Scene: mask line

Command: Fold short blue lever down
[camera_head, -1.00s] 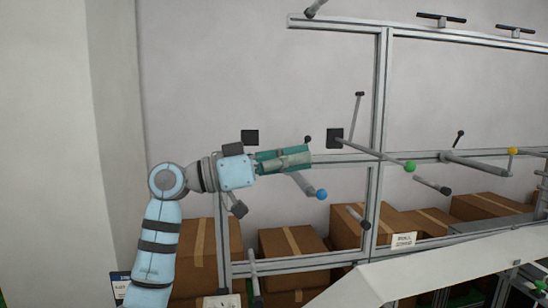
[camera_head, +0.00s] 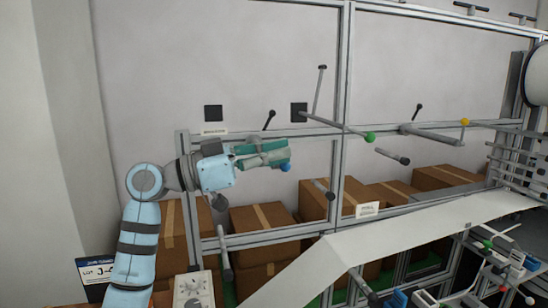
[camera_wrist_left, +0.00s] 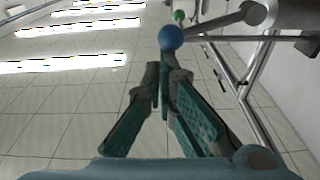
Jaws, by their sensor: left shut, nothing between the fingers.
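The short blue lever ends in a blue ball (camera_head: 285,167). In the head view its rod is mostly hidden behind my left gripper. My left gripper (camera_head: 288,154), with green fingers, is shut and empty, its tips just above the ball. In the left wrist view the blue ball (camera_wrist_left: 171,38) sits just beyond the closed fingertips (camera_wrist_left: 160,72). There its grey rod runs right to a hub. I cannot tell whether the fingers touch the ball. My right gripper is not in view.
A longer lever with a green ball (camera_head: 369,137) and one with a yellow ball (camera_head: 465,122) stand to the right on the metal frame (camera_head: 344,90). Cardboard boxes (camera_head: 262,217) lie behind it. A white sloped panel (camera_head: 350,243) is at lower right.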

